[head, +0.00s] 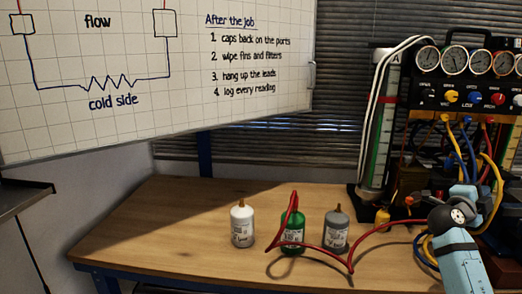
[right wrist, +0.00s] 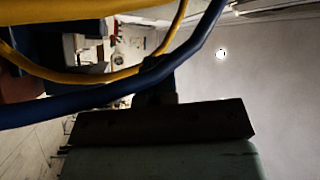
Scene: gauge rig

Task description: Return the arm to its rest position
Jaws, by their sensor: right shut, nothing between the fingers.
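My right arm comes in from the lower right in the head view. Its light blue and black wrist and gripper (head: 463,197) are at the right end of the bench, in front of the gauge rig (head: 455,100) and among its hoses. The gripper is shut with nothing in it; its fingertips are hard to make out among the hoses. In the right wrist view a yellow hose (right wrist: 110,76) and a blue hose (right wrist: 105,108) cross close to the camera. My left gripper is not in view.
On the wooden bench (head: 170,215) stand a white bottle (head: 242,227), a green bottle (head: 291,236) and a grey bottle (head: 335,234). A whiteboard (head: 150,120) hangs at the left. The bench's left part is clear.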

